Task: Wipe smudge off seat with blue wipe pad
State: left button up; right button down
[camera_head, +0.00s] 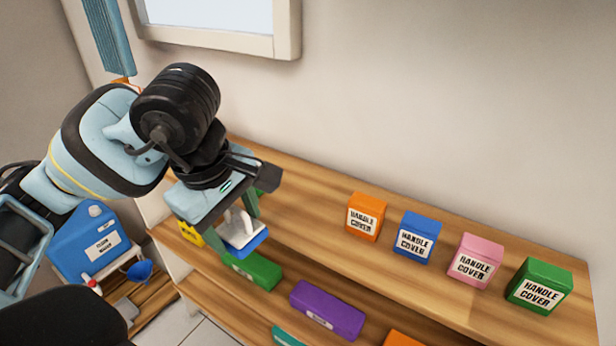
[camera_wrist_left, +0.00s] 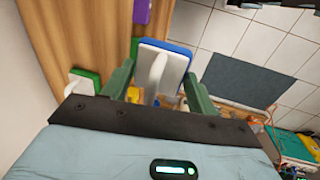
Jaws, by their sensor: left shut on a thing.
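My left gripper (camera_head: 236,224) is shut on the blue wipe pad (camera_head: 247,247), a flat blue block with a white top and a white upright handle. The green fingers clasp the handle, and the pad hangs in front of the wooden shelf unit. In the left wrist view the blue wipe pad (camera_wrist_left: 178,52) sits between the fingers of the left gripper (camera_wrist_left: 158,88). My right gripper is not in view. I see neither a seat nor a smudge in these views.
Orange (camera_head: 366,216), blue (camera_head: 417,237), pink (camera_head: 475,260) and green (camera_head: 539,286) handle-cover boxes stand on the wooden shelf (camera_head: 320,215). Green (camera_head: 255,272) and purple (camera_head: 328,309) boxes sit lower. A blue clean-water container (camera_head: 85,243) is at left. A grey mat (camera_wrist_left: 247,80) lies on tiles.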

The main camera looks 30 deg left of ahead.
pick_arm(q)
jog(key=d+f+m+g+h, duration=0.1)
jog(key=d+f+m, duration=0.2)
jog(key=f+m, duration=0.3)
jog(key=d+f+m+g+h, duration=0.1)
jog(key=d+f+m, duration=0.2)
jog(key=f+m, duration=0.4)
jog(key=m, duration=0.3)
jog(key=shift+s+f+m, duration=0.2)
jog(key=shift+f+m, duration=0.05)
jog(key=shift+m, duration=0.05)
jog(key=shift+s+a, duration=0.1)
